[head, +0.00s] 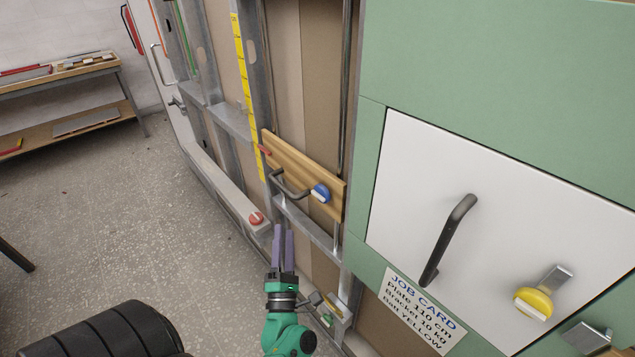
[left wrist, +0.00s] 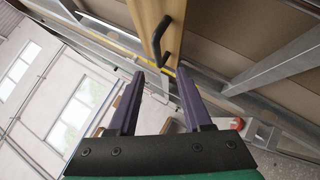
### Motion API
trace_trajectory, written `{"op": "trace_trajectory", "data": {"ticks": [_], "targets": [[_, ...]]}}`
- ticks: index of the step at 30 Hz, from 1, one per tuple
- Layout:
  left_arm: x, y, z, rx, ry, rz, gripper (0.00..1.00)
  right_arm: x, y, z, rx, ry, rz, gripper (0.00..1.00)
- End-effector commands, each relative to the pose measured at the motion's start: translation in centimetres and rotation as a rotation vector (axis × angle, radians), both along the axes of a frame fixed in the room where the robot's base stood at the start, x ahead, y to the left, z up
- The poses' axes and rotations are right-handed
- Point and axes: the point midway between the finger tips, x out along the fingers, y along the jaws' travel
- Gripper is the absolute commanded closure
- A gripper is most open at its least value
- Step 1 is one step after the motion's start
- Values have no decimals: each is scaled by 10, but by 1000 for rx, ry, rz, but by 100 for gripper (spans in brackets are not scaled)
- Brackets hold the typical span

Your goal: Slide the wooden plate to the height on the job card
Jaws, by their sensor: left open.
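The wooden plate (head: 303,176) is mounted between metal studs, with a dark bar handle (head: 287,187) and a blue knob (head: 320,193) on its face. A small red pointer (head: 264,150) at its left end lies by the yellow scale (head: 246,95); the scale's numbers are too small to read. The job card (head: 421,309) reads plate 110 cm, with further lines below. My left gripper (head: 284,232) is open and empty, below the plate and apart from it. In the left wrist view the plate (left wrist: 150,25) and its handle (left wrist: 162,42) lie beyond the open fingers (left wrist: 158,88). My right gripper is out of view.
A white panel (head: 410,160) with a black handle (head: 449,240) and a yellow knob (head: 534,303) stands right of the plate. A red knob (head: 257,218) sits on the low rail at left. A shelf (head: 70,105) stands far left. Grey floor (head: 110,220) is open at left.

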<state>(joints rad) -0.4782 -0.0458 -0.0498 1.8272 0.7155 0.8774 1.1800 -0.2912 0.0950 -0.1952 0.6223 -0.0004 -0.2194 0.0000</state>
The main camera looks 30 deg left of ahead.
Motion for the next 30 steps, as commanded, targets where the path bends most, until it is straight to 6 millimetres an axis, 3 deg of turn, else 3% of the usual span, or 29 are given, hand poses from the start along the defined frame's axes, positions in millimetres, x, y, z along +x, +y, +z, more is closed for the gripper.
{"op": "trace_trajectory", "data": {"ticks": [7,15,20,27,29,30], "targets": [[43,27,27,8,-1,-1,50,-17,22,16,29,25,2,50],[95,60,50,8,4,-3,50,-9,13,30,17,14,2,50],[108,69,55,8,7,-3,50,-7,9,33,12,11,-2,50],[109,70,54,8,7,-4,50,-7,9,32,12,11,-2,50],[109,70,54,8,7,-4,70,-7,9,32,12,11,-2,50],[109,70,54,8,7,-4,85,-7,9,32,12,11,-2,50]]}}
